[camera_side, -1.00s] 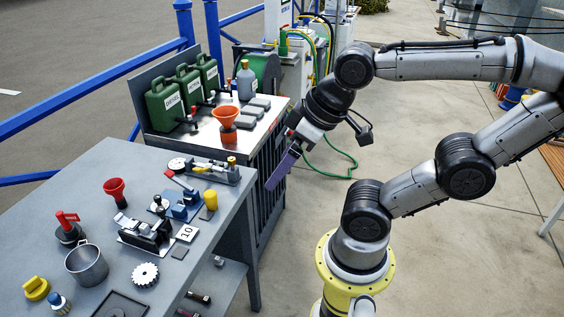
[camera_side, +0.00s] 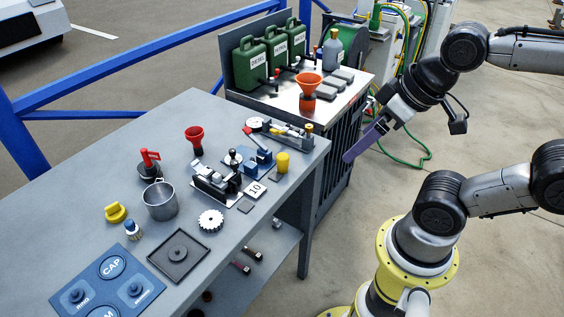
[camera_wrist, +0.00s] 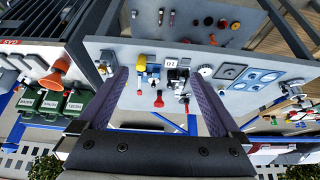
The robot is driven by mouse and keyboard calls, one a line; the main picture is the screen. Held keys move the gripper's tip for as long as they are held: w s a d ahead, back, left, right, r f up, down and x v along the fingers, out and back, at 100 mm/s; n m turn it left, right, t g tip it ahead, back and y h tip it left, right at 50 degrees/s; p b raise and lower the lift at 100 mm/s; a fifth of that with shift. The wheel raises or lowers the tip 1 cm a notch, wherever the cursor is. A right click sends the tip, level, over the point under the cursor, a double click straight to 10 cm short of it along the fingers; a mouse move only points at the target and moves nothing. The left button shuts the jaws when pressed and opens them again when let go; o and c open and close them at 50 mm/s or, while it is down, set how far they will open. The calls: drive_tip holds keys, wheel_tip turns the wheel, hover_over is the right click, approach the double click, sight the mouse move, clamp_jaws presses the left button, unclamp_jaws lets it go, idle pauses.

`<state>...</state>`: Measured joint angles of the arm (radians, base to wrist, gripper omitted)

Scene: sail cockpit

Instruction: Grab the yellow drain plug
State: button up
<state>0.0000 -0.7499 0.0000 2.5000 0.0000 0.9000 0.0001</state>
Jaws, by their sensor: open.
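A yellow plug with a raised grip (camera_side: 115,212) lies on the grey workbench at its left side, beside a metal cup (camera_side: 160,200). A plain yellow cylinder (camera_side: 283,162) stands further right on the bench; it also shows in the wrist view (camera_wrist: 141,62). My gripper (camera_side: 350,156) has purple fingers and hangs just off the bench's right end, well away from the yellow plug. In the wrist view my gripper (camera_wrist: 160,73) is open, with nothing between its fingers. I cannot make out the yellow plug with the grip in the wrist view.
A small white-capped bottle (camera_side: 132,230), a red-handled part (camera_side: 149,162), a red funnel (camera_side: 194,139) and a metal clamp device (camera_side: 217,182) crowd the bench. Green cans (camera_side: 252,64) and an orange funnel (camera_side: 309,86) stand on the cabinet behind. Bare bench surrounds the yellow plug's left side.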

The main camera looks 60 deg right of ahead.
idle(0.4)
drive_tip(key=c, duration=0.4)
drive_tip(key=shift+o, duration=0.2)
drive_tip(key=w+d+r+m+g, duration=0.1)
drive_tip(key=w+r+m, duration=0.1)
drive_tip(key=w+m, duration=0.3)
drive_tip(key=w+d+r+m, duration=0.1)
drive_tip(key=w+r+m, duration=0.15)
drive_tip(key=m, duration=0.35)
drive_tip(key=m+g+h, duration=0.1)
drive_tip(key=m+g, duration=0.4)
drive_tip(key=m, duration=0.2)
hover_over(283, 155)
wheel_tip(283, 155, down, 18)
drive_tip(key=shift+r, duration=0.15)
drive_tip(key=shift+f, duration=3.05)
